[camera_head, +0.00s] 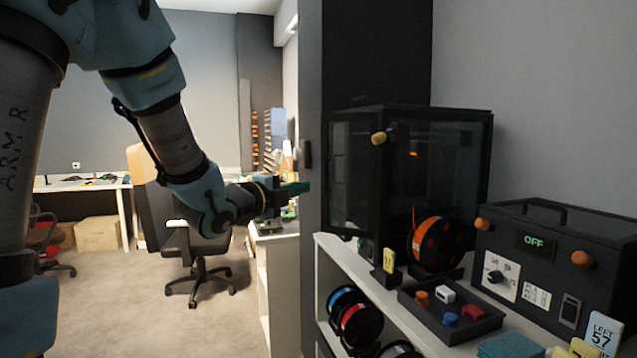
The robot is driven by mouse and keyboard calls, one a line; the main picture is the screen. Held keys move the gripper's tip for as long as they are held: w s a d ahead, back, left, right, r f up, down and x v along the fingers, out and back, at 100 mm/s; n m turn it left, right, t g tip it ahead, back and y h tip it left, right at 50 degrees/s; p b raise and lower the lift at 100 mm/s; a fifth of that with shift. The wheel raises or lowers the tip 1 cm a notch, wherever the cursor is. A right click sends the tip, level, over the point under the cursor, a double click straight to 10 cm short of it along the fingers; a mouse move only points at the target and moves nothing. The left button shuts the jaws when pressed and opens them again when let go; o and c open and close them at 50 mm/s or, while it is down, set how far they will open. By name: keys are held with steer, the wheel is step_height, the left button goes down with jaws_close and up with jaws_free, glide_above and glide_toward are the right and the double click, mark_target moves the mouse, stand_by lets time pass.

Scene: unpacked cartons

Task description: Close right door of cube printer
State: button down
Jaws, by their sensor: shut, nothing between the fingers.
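The cube printer (440,125) is a dark box with see-through panels, standing on the white shelf at the centre right. A framed panel (352,175) with a yellow knob (378,138) is on its left side. I cannot tell clearly whether this panel is an open door or how far it stands out. An orange spool (437,243) shows at the lower front of the printer. My gripper (297,188) has green fingertips and is shut and empty. It is left of the printer, apart from it, in front of the dark wall edge.
A white shelf (345,262) holds a dark tray (450,325) of small coloured pieces. A black control box (560,250) with an "OFF" display and orange knobs stands at right. Spools sit below. An office chair (190,245) and open carpet are at left.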

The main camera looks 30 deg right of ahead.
mark_target(324, 178)
steer(key=w+a+p+x, duration=0.1)
steer(key=p+x, duration=0.4)
steer(key=x, duration=0.6)
steer(key=shift+w, duration=0.95)
steer(key=shift+w+d, duration=0.15)
steer(key=shift+w+d+m+g+h, duration=0.15)
steer(key=shift+w+m+g+h, duration=0.25)
steer(key=shift+w+m+g, duration=0.3)
steer(key=w+d+m+g+b, duration=0.1)
steer(key=w+d+g, duration=0.1)
steer(key=g, duration=0.1)
steer(key=w+d+m+g+h+b, duration=0.1)
steer(key=w+d+m+g, duration=0.1)
steer(key=w+g, duration=0.1)
steer(key=w+d+m+g, duration=0.2)
steer(key=shift+w+d+f+g+b, duration=0.1)
steer(key=shift+w+d+g+b, duration=0.15)
steer(key=shift+d+g+b, duration=0.15)
steer(key=shift+w+d, duration=0.25)
steer(key=shift+d, duration=0.25)
